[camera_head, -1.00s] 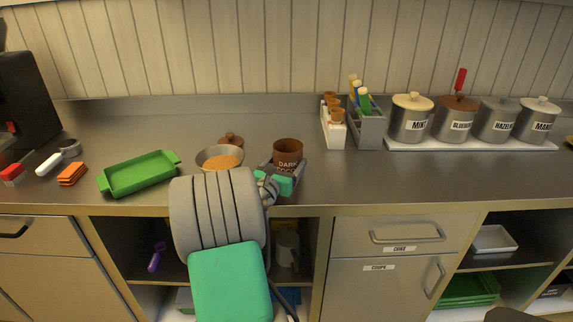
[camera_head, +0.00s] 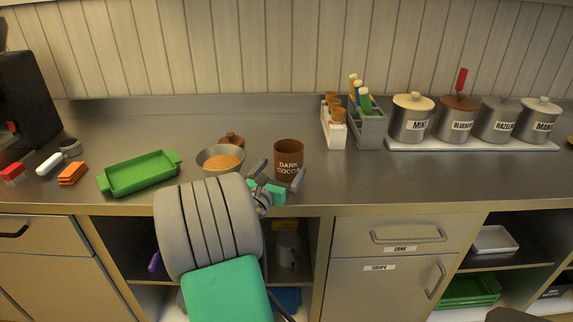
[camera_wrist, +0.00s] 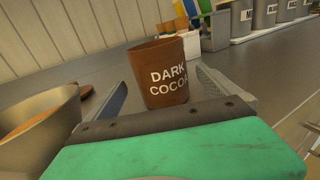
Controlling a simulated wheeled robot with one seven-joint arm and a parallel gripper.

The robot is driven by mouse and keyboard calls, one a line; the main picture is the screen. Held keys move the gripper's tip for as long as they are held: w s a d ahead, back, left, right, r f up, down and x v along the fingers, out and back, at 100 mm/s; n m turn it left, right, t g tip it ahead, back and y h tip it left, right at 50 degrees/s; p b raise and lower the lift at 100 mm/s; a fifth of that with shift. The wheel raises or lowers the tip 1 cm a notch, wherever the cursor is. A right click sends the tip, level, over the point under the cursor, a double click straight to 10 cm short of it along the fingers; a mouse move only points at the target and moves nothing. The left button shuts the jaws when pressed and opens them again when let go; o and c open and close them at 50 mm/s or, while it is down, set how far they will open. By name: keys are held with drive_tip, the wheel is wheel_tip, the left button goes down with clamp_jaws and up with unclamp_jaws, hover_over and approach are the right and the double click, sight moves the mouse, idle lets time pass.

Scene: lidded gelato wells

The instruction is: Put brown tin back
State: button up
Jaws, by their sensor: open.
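The brown tin (camera_head: 288,158), lettered "DARK COCOA", stands upright on the steel counter. Its top looks uncovered. In the wrist view the tin (camera_wrist: 162,75) is ahead of my gripper, between the lines of its two fingers. My gripper (camera_head: 279,174) is open and empty, on the near side of the tin. I cannot tell whether a finger touches it. A brown knobbed lid (camera_head: 231,140) lies on the counter behind a metal bowl (camera_head: 211,152) holding orange-brown powder, left of the tin.
A green tray (camera_head: 140,173) lies to the left. A white cone holder (camera_head: 334,132) and a grey caddy (camera_head: 369,130) stand right of the tin. Lidded labelled wells sit on a white base (camera_head: 470,145) farther right. The counter in front of these is clear.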

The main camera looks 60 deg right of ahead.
drive_tip(key=a, duration=0.7)
drive_tip(key=shift+s+a, duration=0.15)
drive_tip(key=shift+s, duration=0.15)
